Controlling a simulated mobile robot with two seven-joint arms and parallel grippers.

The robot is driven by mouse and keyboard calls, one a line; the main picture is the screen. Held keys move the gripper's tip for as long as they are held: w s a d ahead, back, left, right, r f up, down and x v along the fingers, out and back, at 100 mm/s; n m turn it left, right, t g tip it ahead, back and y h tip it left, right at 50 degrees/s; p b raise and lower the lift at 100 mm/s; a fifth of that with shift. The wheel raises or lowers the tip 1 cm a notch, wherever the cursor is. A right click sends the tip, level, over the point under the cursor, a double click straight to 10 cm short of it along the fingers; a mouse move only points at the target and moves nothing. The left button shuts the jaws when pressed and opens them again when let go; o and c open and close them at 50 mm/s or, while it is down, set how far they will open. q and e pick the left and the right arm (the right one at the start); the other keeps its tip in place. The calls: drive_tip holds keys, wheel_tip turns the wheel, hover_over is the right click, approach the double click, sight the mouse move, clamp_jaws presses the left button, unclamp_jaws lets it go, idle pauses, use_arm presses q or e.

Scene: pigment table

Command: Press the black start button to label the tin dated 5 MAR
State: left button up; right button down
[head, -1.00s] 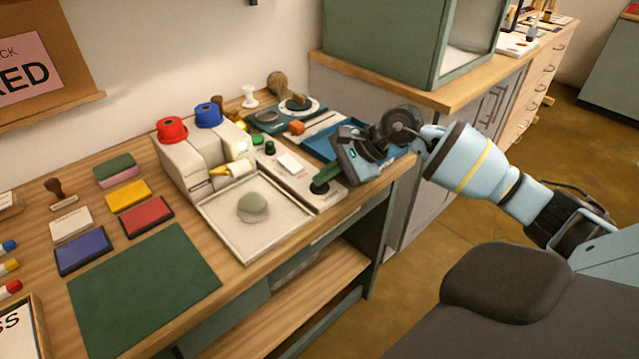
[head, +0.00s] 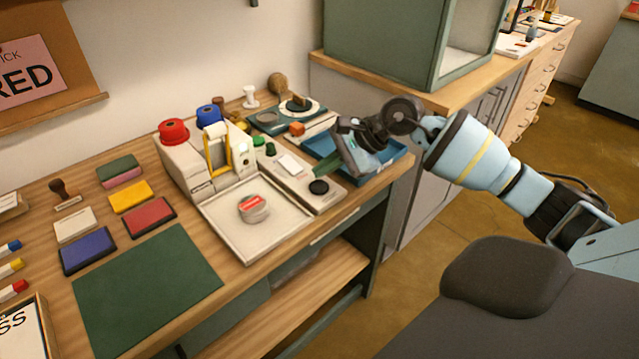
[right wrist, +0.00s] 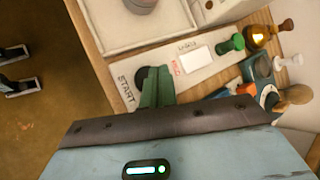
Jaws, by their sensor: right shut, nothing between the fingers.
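The black start button (head: 319,187) is a round cap at the near end of the pale control strip; in the right wrist view the button (right wrist: 142,74) sits beside the word START. My right gripper (head: 326,168) is shut and empty, its green fingertips just above and behind the button, apart from it. The fingers (right wrist: 157,88) partly hide the button in the wrist view. A round tin (head: 254,208) lies on the square pale tray (head: 284,236), with a red and white label on top. Its date is too small to read.
The labelling machine (head: 183,170) has red and blue rolls and a raised yellow frame (head: 224,150). A green knob (head: 271,148) shares the control strip. Ink pads and a green mat (head: 145,285) are at left.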

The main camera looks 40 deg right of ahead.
sight(324, 186)
drive_tip(key=shift+r+p, duration=0.85)
drive_tip(key=shift+r, duration=1.3)
use_arm(q)
drive_tip(key=shift+w+r, duration=0.2)
drive_tip(key=shift+r, duration=0.9)
drive_tip(key=shift+w, duration=0.45)
